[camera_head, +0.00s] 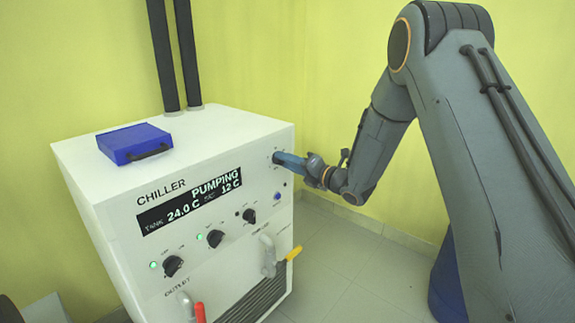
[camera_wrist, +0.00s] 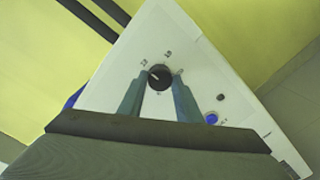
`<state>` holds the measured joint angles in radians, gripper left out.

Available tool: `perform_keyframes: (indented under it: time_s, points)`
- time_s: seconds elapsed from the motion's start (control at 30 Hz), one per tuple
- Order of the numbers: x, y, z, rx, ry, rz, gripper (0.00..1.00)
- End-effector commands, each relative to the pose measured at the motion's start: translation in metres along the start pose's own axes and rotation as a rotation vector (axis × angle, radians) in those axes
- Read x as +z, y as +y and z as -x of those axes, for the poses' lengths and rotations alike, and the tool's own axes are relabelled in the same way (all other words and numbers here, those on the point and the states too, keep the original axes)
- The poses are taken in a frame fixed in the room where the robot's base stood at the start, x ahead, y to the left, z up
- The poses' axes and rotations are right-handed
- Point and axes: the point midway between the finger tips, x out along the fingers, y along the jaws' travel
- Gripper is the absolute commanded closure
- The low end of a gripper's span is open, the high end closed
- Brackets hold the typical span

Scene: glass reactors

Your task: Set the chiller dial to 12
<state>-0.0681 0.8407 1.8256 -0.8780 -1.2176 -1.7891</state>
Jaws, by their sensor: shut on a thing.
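The white chiller (camera_head: 95,190) stands at the left in the head view. Its display (camera_head: 190,200) reads PUMPING, tank 24.0 C and a set value of 12 C. My gripper (camera_head: 280,158) reaches the upper right of the front panel from the right. In the wrist view the black round dial (camera_wrist: 159,77) with a white pointer line sits between the two fingertips of my gripper (camera_wrist: 159,85), which are shut on it. Small printed marks surround the dial. In the head view my gripper hides the dial.
Several black knobs (camera_head: 215,238) with green lights sit lower on the panel. A blue button (camera_head: 277,196) is just below my gripper. A red-handled valve (camera_head: 199,312) and a yellow-handled valve (camera_head: 293,254) stick out. A blue box (camera_head: 134,142) lies on top, near two black pipes.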

Motion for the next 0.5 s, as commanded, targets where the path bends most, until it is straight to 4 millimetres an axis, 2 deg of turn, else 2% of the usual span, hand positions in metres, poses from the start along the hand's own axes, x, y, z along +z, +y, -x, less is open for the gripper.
perform_keyframes:
  time_s: [0.47,0.5]
  points:
    - [-0.0021,-0.0012,0.0006,-0.003,0.003,0.011,0.91]
    - [-0.0021,-0.0012,0.0006,-0.003,0.003,0.011,0.64]
